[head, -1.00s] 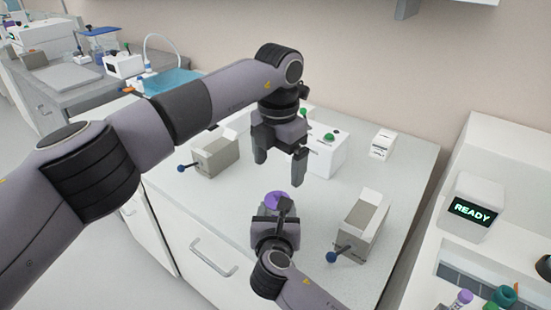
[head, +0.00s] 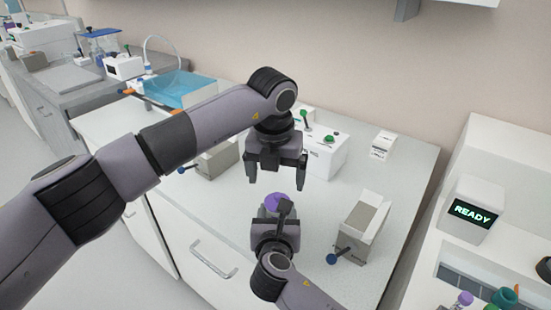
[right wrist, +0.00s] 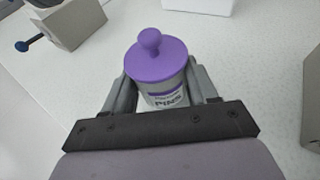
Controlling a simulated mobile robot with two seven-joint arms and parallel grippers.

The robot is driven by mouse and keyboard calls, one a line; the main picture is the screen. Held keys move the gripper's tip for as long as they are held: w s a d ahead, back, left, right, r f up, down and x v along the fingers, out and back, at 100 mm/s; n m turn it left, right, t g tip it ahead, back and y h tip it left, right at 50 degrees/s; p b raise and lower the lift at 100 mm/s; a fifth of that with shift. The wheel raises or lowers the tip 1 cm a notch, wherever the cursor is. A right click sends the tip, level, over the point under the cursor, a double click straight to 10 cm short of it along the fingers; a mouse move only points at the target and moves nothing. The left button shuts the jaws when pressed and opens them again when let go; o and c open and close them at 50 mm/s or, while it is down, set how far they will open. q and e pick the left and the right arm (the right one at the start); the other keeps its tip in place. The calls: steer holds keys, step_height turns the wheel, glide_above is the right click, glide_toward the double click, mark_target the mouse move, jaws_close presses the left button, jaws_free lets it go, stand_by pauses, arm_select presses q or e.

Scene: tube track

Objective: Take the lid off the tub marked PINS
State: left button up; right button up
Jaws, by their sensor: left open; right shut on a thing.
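The tub marked PINS (right wrist: 165,98) shows in the right wrist view with its purple knobbed lid (right wrist: 158,62) seated on top. My right gripper (right wrist: 163,90) is shut around the tub's body, one finger on each side. In the head view, the purple lid (head: 274,201) shows just beyond the right gripper (head: 275,215), which hides most of the tub. My left gripper (head: 276,180) is open and empty, fingers pointing down, above and just behind the lid. It is apart from the lid.
A grey open box with a blue-knobbed lever (head: 362,228) stands to the right, and a similar box (head: 217,160) stands to the left. A white box with a green knob (head: 325,155) is behind. The bench (head: 400,180) has clear room at right.

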mark_target(277, 195)
arm_select(q)
steer(key=f, duration=0.4)
steer(key=w+f, duration=0.1)
steer(key=f, duration=0.1)
steer(key=shift+d+f, duration=0.1)
steer(key=shift+d, duration=0.05)
steer(key=c, duration=1.3)
steer(key=shift+r, duration=1.2)
